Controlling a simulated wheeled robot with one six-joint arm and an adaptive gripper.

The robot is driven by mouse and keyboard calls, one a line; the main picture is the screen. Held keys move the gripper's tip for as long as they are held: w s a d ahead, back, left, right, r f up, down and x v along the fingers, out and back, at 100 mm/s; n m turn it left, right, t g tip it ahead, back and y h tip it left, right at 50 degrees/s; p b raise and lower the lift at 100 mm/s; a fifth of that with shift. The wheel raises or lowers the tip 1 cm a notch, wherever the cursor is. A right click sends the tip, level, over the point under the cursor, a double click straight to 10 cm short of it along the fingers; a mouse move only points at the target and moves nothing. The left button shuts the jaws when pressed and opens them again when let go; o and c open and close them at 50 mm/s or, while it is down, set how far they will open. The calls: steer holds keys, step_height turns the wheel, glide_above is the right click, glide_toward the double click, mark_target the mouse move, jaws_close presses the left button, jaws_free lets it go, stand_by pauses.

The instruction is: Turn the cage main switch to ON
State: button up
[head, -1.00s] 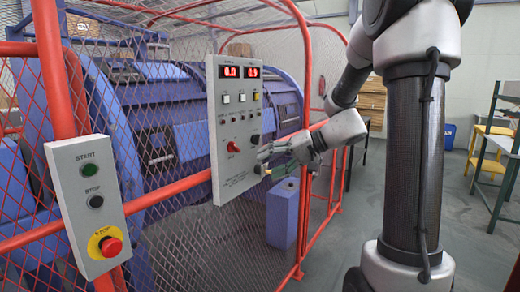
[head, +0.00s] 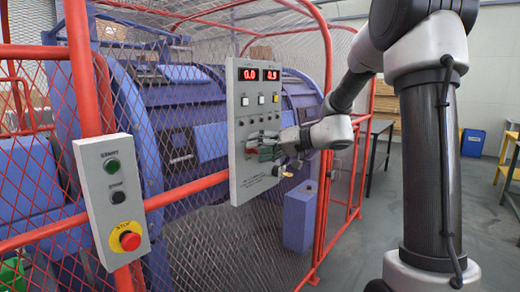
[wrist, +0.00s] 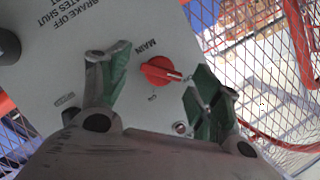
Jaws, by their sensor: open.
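My gripper (wrist: 163,73) is open, with one green-padded finger on each side of the knob and gaps between. In the head view my gripper (head: 264,146) is at the panel's lower half and partly hides the red knob (head: 250,147). I cannot tell whether the fingertips touch the panel.
A grey box (head: 112,200) with START, STOP and a red emergency button (head: 130,241) hangs at the left. Red cage rails and mesh (head: 200,185) surround the blue machine. A black knob (wrist: 8,46) sits beside the switch.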

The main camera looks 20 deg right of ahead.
steer(key=shift+c, duration=0.3)
steer(key=c, duration=1)
steer(key=shift+m, duration=0.3)
steer(key=m+y, duration=0.2)
steer(key=shift+w+f+m, duration=0.1)
steer(key=shift+f+m, duration=0.15)
steer(key=shift+m, duration=0.15)
steer(key=m, duration=0.2)
steer(key=m+y, duration=0.1)
steer(key=m, duration=0.1)
steer(key=shift+d+f+y, duration=0.1)
steer(key=shift+f+y, duration=0.1)
steer(key=shift+y, duration=0.1)
steer(key=m+t+y, duration=0.1)
steer(key=m, duration=0.3)
steer(key=shift+f, duration=0.2)
steer(key=m+t, duration=0.1)
steer(key=m, duration=0.1)
steer(key=m+t, duration=0.1)
steer(key=m, duration=0.2)
steer(key=shift+f+y, duration=0.1)
steer(key=shift+y, duration=0.2)
steer(key=shift+m+t, duration=0.4)
steer(key=shift+m, duration=0.1)
